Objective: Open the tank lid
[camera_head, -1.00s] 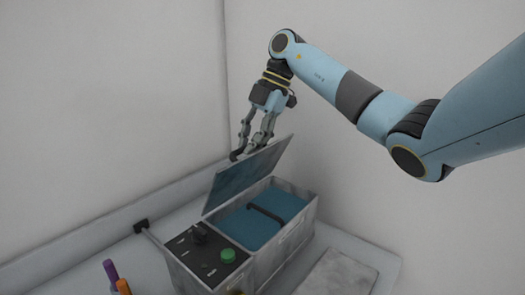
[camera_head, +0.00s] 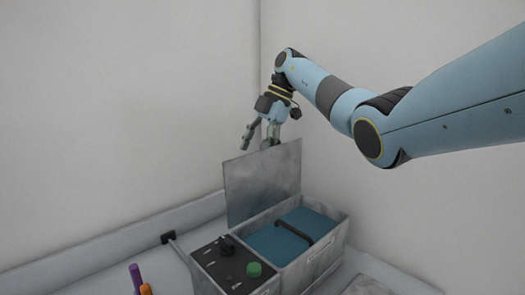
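The tank (camera_head: 325,254) is a grey metal box with blue inside and a dark curved handle-like bar (camera_head: 295,231) across it. Its grey lid (camera_head: 262,182) stands raised, close to upright, along the tank's back left edge. My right gripper (camera_head: 258,141) is just above and behind the lid's top edge. Its fingers are spread apart, and one is partly hidden behind the lid. I cannot tell whether a finger touches the lid. My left gripper is not in view.
Purple (camera_head: 135,277) and orange (camera_head: 146,289) pen-like objects stand at the bottom left. White walls rise behind.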

